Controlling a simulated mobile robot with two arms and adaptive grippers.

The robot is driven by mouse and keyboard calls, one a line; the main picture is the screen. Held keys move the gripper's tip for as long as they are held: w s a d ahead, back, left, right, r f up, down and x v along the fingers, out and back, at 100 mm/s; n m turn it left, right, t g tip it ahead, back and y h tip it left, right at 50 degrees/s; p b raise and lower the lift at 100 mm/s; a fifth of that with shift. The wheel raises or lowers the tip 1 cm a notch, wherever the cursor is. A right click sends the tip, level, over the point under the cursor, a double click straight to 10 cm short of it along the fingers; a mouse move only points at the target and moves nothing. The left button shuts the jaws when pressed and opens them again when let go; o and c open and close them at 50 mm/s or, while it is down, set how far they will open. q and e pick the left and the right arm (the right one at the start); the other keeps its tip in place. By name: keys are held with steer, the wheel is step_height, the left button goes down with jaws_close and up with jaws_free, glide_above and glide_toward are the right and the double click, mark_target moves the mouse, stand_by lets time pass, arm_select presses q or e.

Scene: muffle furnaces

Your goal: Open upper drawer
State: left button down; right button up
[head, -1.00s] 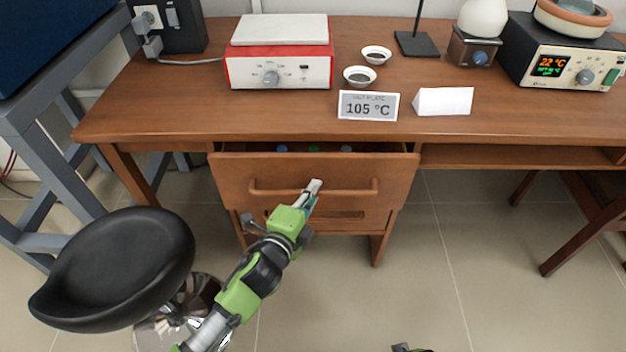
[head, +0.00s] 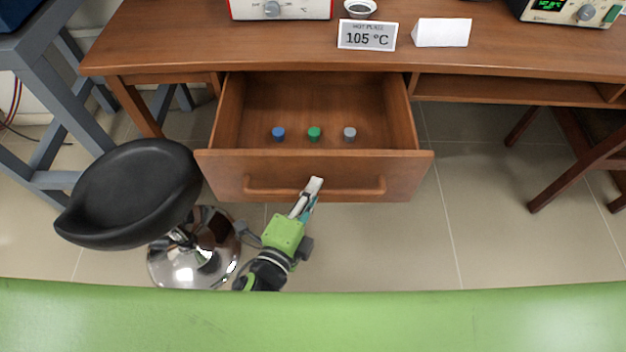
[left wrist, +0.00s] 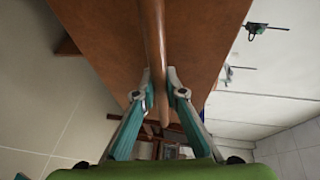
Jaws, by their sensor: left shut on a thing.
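The upper drawer (head: 225,172) of the wooden desk is pulled well out. Its inside shows, with a blue, a green and a grey capped item (head: 314,134) standing in a row on its floor. A wooden bar handle (head: 350,190) runs across its front. My left gripper (head: 312,190) is shut on this handle near its middle. In the left wrist view the handle (left wrist: 153,40) passes between the two fingers (left wrist: 160,97), with the drawer front (left wrist: 105,25) behind it. My right gripper is not in view.
A black stool (head: 130,190) with a chrome base stands left of my left arm. On the desk top (head: 210,45) are a hot plate (head: 283,8), a "105 °C" sign (head: 367,36) and a blank card (head: 441,32). Floor right of the drawer is clear.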

arm_select(q)
steer(key=shift+s, duration=0.15)
steer(key=c, duration=2.3)
jaws_free()
steer(key=shift+c, duration=0.2)
steer(key=v, duration=1.2)
steer(key=shift+a, duration=0.1)
